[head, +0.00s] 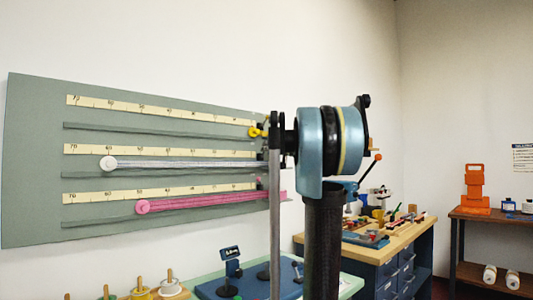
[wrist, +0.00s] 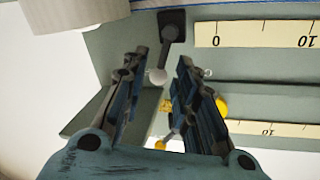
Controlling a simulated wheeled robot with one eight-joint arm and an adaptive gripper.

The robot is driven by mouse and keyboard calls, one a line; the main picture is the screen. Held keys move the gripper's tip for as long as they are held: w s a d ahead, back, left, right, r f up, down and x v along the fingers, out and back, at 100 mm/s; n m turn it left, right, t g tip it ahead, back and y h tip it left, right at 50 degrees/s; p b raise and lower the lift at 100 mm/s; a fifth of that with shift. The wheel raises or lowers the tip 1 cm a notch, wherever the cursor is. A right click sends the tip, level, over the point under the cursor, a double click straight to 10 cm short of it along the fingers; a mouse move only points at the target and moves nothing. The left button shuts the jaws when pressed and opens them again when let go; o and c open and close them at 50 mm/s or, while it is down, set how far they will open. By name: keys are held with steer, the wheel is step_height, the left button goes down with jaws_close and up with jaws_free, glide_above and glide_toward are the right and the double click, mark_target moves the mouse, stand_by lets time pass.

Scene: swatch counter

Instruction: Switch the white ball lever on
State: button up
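My gripper (wrist: 163,60) is open, with one finger on each side of the white ball. The ball shows in the gap near the fingertips; I cannot tell whether either finger touches it. In the head view my arm covers the right end of the board (head: 35,160), so the lever and my fingers are not clearly seen there.
Yellow balls (wrist: 221,105) show beyond my right finger and lower between the fingers. A pink yarn (head: 215,202) and a grey yarn (head: 190,165) run along the board's ledges. A workbench (head: 375,255) and an orange object (head: 476,190) on a shelf stand at right.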

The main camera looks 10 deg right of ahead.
steer(key=shift+x, duration=0.8)
steer(key=shift+a, duration=0.1)
jaws_close()
steer(key=shift+a+n, duration=0.1)
steer(key=shift+n, duration=0.3)
steer(key=n, duration=0.2)
steer(key=s+a+n+y, duration=0.1)
steer(key=n, duration=0.1)
steer(key=shift+a+f+n+t, duration=0.1)
steer(key=shift+a+n+t, duration=0.05)
steer(key=shift+n+t, duration=0.2)
steer(key=n, duration=0.2)
steer(key=n+y, duration=0.1)
steer(key=n, duration=0.1)
steer(key=s+a+n, duration=0.1)
steer(key=n, duration=0.1)
steer(key=shift+a+f+t, duration=0.15)
steer(key=shift+f+t, duration=0.2)
steer(key=shift+f, duration=0.05)
steer(key=shift+y, duration=0.3)
steer(key=shift+f, duration=0.1)
